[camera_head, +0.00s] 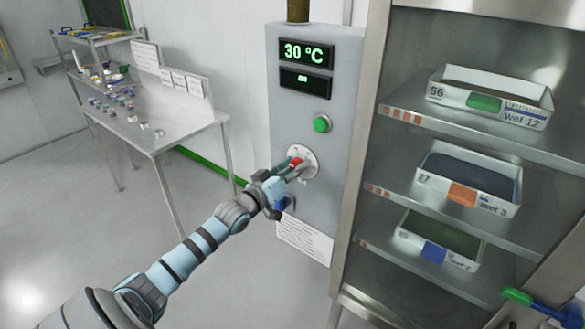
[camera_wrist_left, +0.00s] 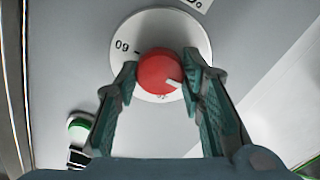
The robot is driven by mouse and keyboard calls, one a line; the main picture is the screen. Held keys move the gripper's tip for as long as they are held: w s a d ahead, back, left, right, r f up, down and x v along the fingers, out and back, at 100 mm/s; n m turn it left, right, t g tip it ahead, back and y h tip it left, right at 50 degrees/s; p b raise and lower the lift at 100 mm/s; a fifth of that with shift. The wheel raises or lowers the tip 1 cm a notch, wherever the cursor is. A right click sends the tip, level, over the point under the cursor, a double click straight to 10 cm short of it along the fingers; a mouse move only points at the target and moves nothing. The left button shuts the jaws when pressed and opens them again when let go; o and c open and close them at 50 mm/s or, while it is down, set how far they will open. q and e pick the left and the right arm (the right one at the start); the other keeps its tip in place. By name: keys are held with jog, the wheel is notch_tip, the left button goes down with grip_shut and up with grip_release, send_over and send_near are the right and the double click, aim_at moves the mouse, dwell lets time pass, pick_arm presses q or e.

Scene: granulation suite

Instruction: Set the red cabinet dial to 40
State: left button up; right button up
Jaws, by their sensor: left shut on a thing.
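The red dial (camera_head: 297,163) sits on a round white scale plate on the front of the grey cabinet (camera_head: 341,130). In the left wrist view the red dial (camera_wrist_left: 160,72) lies between the two teal fingers, with a white pointer mark at its lower right. The plate (camera_wrist_left: 133,25) shows a 60 at left; other marks are partly hidden. My left gripper (camera_head: 291,168) is shut on the dial; it also shows in the left wrist view (camera_wrist_left: 160,75). The upper display (camera_head: 306,53) reads 30 °C. My right gripper is not in view.
A green button (camera_head: 321,124) is above the dial, a notice (camera_head: 304,239) below. A steel rack (camera_head: 405,100) with labelled trays stands close at right. A bench (camera_head: 165,130) with small items is at left. The floor between is clear.

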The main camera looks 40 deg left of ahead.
pick_arm(q)
jog(key=m+b, duration=0.4)
jog(key=m, duration=0.7)
jog(key=shift+d+m, duration=0.1)
jog(key=shift+m, duration=0.3)
dwell(0.3)
jog(key=o, duration=1.1)
jog(key=shift+w, duration=0.1)
jog(key=shift+o, duration=0.2)
